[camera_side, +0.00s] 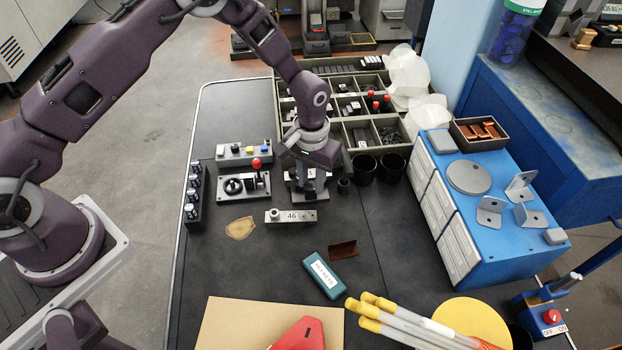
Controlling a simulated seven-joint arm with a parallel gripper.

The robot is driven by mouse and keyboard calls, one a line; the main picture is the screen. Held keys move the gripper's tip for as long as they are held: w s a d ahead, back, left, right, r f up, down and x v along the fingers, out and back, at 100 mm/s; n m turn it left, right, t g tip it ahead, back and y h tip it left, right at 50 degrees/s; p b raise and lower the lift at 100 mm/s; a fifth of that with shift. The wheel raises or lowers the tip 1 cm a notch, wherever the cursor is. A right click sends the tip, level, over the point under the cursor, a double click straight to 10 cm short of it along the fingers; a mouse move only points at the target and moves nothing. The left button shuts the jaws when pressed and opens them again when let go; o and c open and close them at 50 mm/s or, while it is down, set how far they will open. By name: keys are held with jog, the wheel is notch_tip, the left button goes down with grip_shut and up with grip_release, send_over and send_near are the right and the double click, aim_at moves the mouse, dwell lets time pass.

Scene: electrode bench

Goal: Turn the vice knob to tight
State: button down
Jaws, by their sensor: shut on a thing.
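My gripper (310,197) points down over a small grey device (293,184) near the middle of the dark bench. Its fingers are shut on a small part at the top of that device, which appears to be the vice knob. The fingers and wrist cover most of the knob, so its marking and setting cannot be read. A grey block (291,216) with a label reading 46 lies just in front of the gripper.
To the left stand a unit with a black ring and red-ball lever (256,164), a button box (244,153) and a knob strip (194,196). Black cups (391,168) are close on the right. A parts organiser (284,100) stands behind. A teal box (322,275) lies in front.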

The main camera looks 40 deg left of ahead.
jog(key=m, duration=0.7)
jog(key=shift+d, duration=0.1)
jog(key=m, duration=0.6)
jog(key=shift+s, duration=0.1)
jog(key=shift+m, duration=0.4)
jog(key=c, duration=1.1)
grip_release()
jog(key=shift+r, duration=0.1)
